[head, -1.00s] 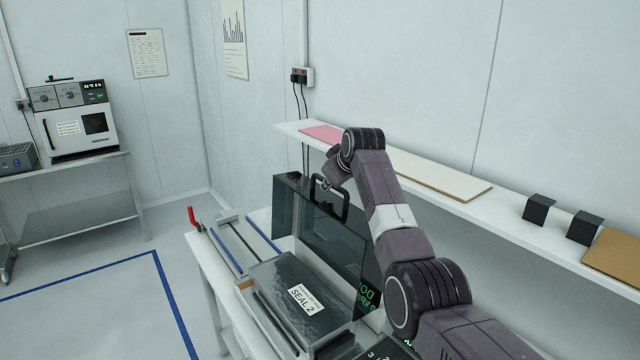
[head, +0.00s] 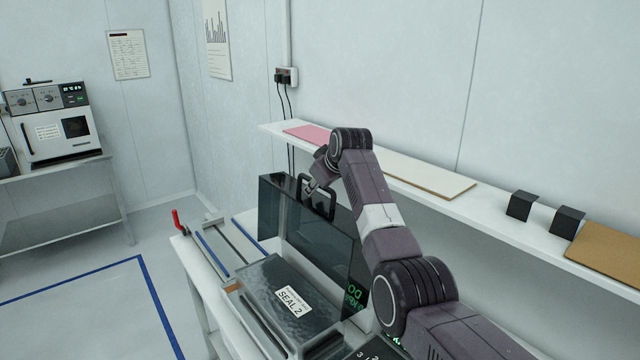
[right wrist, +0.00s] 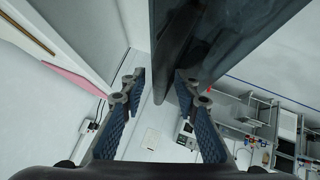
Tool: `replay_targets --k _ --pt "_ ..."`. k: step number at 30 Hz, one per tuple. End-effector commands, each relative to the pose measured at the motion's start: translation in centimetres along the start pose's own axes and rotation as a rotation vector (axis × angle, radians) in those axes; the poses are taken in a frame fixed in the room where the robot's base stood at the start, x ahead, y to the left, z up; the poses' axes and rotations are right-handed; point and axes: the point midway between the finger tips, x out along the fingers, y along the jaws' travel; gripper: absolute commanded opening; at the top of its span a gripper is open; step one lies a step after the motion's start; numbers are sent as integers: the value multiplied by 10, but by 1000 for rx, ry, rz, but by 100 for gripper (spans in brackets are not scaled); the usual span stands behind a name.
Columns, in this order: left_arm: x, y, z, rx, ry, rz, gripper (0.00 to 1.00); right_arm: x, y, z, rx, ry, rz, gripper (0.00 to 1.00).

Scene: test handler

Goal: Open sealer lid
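The sealer's smoky see-through lid (head: 308,232) stands upright at the back of the sealer. Its black handle (head: 332,206) is at the lid's top edge. A dark bag labelled SEAL 2 (head: 265,275) lies in front of the lid on the sealer. My right gripper (head: 311,187) is by the handle at the lid's top. In the right wrist view my right gripper (right wrist: 160,82) has its fingers apart, with nothing gripped between the tips. The dark lid (right wrist: 225,35) shows there just beyond the right finger; contact cannot be told. My left gripper is out of view.
A wall shelf (head: 478,205) runs behind my right arm, with a pink sheet (head: 305,133), boards and two black blocks. A bench with a white oven (head: 60,130) stands at the far left. The floor between is clear.

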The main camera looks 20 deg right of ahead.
Motion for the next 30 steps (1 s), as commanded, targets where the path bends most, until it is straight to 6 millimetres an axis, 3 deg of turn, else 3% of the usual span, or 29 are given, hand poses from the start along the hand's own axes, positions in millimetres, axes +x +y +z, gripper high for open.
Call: replay_targets --k 8,24,30 --pt "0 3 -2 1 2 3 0 -18 1 -1 0 3 2 29" --pt "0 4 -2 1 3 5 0 -96 2 1 1 2 2 29" --pt "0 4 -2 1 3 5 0 -115 2 2 1 -1 1 29"
